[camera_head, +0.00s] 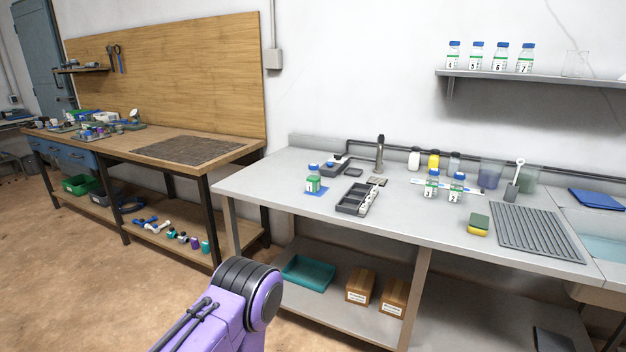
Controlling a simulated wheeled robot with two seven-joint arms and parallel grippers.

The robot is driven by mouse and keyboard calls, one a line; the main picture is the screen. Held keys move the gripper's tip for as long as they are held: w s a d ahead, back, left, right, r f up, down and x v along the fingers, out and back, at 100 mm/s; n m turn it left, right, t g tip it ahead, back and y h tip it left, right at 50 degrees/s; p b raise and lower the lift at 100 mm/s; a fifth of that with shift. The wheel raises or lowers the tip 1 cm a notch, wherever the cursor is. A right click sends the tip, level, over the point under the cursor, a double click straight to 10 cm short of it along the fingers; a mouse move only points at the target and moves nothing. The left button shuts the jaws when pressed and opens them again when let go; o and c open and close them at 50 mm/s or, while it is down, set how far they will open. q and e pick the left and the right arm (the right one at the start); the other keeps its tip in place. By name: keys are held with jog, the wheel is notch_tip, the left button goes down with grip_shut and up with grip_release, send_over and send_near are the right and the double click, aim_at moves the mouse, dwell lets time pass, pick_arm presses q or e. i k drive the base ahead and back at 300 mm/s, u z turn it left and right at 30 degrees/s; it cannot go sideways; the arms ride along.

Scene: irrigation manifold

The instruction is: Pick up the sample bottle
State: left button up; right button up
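Several small clear bottles with blue caps and numbered green-and-white labels are in view; I cannot tell which one is the sample bottle. One bottle (313,180) stands upright on a small blue mat (319,192) on the left part of the grey bench. Two more, a left bottle (432,184) and a right bottle (456,188), stand close together near the bench's middle. Several stand in a row on the wall shelf, the leftmost being a bottle (453,56) marked 4. Neither of my grippers shows; only a purple arm link of mine shows at the bottom.
On the grey bench (265,185) are a dark compartment tray (354,198), a tap (380,155), a yellow-green sponge (478,225) and a ribbed drain mat (538,232). Bottles and beakers line its back. The wooden workbench (130,140) stands left. Open floor (90,280) lies in front.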

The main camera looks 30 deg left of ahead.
aim_at(313, 182)
jog(key=u, duration=0.45)
jog(key=k, duration=0.55)
jog(key=u, duration=0.9)
jog(key=i, duration=1.35)
jog(key=z, duration=0.75)
